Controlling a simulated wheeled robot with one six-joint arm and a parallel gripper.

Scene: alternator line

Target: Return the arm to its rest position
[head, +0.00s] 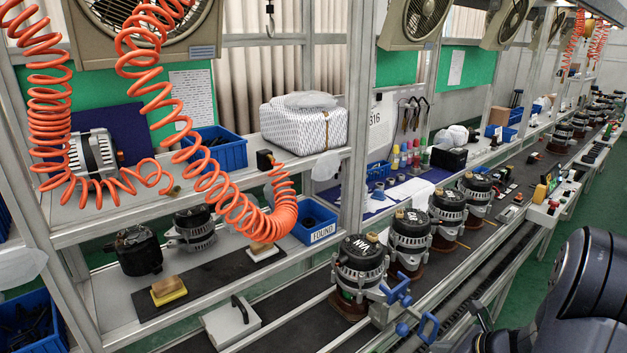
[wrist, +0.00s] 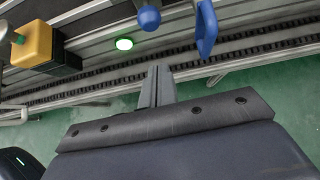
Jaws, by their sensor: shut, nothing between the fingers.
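My gripper (wrist: 159,76) shows in the wrist view as two grey fingers shut together, with nothing between them. The fingers point toward the conveyor's edge, above the green floor (wrist: 90,118).
A blue-handled clamp (head: 408,309) sits at the near conveyor edge, by the nearest alternator (head: 360,264). Several alternators line the conveyor. A yellow-and-black box (wrist: 33,43) and a lit green button (wrist: 124,44) lie near my gripper. Orange coiled hoses (head: 223,187) hang at left. Green floor (head: 532,257) is open at right.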

